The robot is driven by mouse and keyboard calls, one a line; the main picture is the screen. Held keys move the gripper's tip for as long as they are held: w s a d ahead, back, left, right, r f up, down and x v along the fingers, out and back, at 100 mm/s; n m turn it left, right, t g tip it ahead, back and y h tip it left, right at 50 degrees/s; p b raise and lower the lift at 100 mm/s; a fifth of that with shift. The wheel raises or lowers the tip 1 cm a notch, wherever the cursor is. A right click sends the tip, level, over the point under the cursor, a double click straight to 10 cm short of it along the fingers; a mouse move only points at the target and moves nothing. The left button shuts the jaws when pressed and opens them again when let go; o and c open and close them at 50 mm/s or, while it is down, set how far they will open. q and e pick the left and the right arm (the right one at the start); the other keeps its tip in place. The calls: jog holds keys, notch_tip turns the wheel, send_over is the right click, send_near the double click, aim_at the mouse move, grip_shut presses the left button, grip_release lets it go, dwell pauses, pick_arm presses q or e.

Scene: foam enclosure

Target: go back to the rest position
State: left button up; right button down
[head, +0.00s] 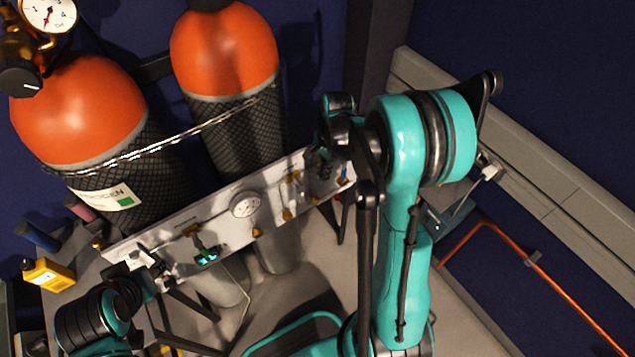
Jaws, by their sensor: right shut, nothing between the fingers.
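My right arm rises from the bottom centre and bends at a teal joint. Its dark right gripper (324,160) is at the right end of a pale panel (222,217), seen against its fittings. The right gripper is shut with nothing in it; I cannot tell whether it touches the panel. My left arm comes in at the lower left, and its dark left gripper (158,272) is by the left end of the panel. The left fingertips are small and mixed with the dark fittings, so their opening is unclear.
Two orange-topped gas cylinders (80,112) (225,50) stand behind the panel, with a chain across them. A gauge (48,14) is at the top left. A yellow device (48,275) lies at the left. A copper pipe (560,285) runs along the right wall.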

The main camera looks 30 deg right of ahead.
notch_tip(320, 180, up, 7)
jog(key=d+p, duration=0.1)
jog(key=shift+f+p, duration=0.2)
jog(key=shift+p, duration=0.2)
jog(key=s+a+r+n+t, duration=0.3)
jog(key=s+a+r+n, duration=0.1)
jog(key=s+a+n, duration=0.2)
jog(key=s+a+r+n+t+h, duration=0.1)
jog(key=s+a+r+n+t, duration=0.3)
jog(key=n, duration=0.7)
jog(key=shift+s+a+r+h, duration=0.3)
jog(key=shift+s+a+r, duration=0.7)
jog(key=shift+a, duration=0.85)
jog(key=shift+s+f, duration=0.2)
jog(key=shift+f, duration=0.05)
